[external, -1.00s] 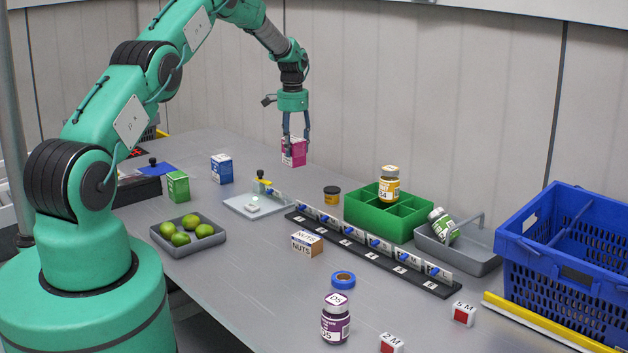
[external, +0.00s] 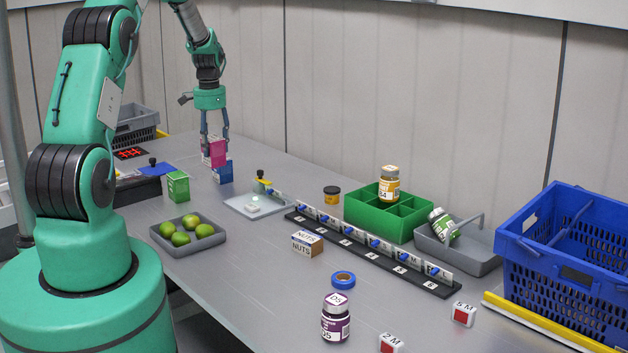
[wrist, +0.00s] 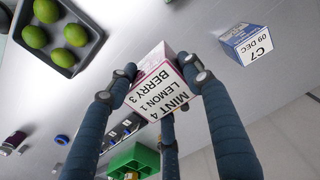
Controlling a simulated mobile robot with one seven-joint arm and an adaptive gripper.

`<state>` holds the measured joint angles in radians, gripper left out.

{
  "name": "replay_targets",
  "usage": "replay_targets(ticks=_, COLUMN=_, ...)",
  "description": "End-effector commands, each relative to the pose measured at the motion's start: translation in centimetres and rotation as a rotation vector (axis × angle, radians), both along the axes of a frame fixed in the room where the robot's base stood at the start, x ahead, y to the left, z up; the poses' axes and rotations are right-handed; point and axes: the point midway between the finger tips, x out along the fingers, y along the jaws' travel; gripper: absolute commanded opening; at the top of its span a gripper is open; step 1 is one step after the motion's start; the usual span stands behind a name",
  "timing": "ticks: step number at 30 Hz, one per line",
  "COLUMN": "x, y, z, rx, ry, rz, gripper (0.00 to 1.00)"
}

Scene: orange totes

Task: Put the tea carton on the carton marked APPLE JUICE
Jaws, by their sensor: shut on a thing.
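My gripper (external: 215,137) is shut on a pink and white carton (external: 217,153). The wrist view shows this carton (wrist: 162,82) between the fingers, its white face reading MINT, LEMON and BERRY. In the wrist view the blue carton (wrist: 246,45) is apart, to the right of the held one, and reads C7 09 DEC. A green carton (external: 178,187) stands to the left, nearer the camera. I cannot read APPLE JUICE on any carton.
A grey tray (external: 216,240) of limes lies in front. A black block with a blue pad (external: 157,169) is on the left. A green divided box (external: 362,214) and blue crate (external: 590,265) are further right.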

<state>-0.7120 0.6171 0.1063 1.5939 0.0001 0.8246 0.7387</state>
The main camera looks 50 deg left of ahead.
Motion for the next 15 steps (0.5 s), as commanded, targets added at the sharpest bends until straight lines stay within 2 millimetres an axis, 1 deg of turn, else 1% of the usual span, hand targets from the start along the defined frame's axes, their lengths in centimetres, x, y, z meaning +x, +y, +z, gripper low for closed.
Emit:
replay_targets(ticks=1, x=-1.6, y=0.2, z=0.3, rx=0.001, ry=-0.001, rz=0.006, gripper=0.01)
replay_targets(ticks=9, x=-9.5, y=0.5, z=0.7, rx=0.0, ry=0.0, rz=0.022, gripper=0.01)
replay_targets(ticks=11, x=-11.1, y=0.4, z=0.8, rx=0.002, ry=-0.001, rz=0.024, gripper=0.01)
replay_targets(ticks=12, x=-12.2, y=0.3, z=0.7, rx=0.0, ry=0.0, rz=0.026, gripper=0.01)
replay_targets(ticks=15, x=-14.5, y=0.0, z=0.8, rx=0.001, ry=-0.001, rz=0.03, gripper=0.01)
